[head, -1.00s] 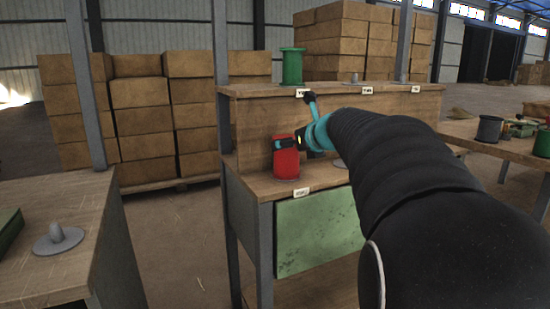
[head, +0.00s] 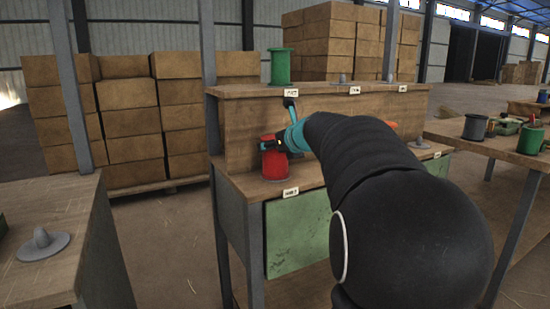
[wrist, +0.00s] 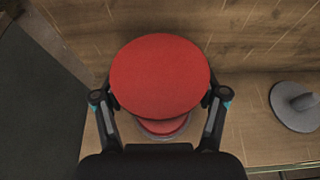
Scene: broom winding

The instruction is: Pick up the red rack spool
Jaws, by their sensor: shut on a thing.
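The red spool (head: 274,163) is upright at the left end of the rack's lower shelf (head: 312,176). In the wrist view the red spool (wrist: 160,76) is seen from above, with a finger on each side of it below its wide top flange. My gripper (head: 272,146) is shut on the spool near its top.
A green spool (head: 280,67) stands on the upper shelf, near empty grey pegs (head: 342,79). Another empty peg (wrist: 296,104) is right of the red spool. A table with an empty peg (head: 42,244) is at left; a table with a grey spool (head: 475,127) is at right.

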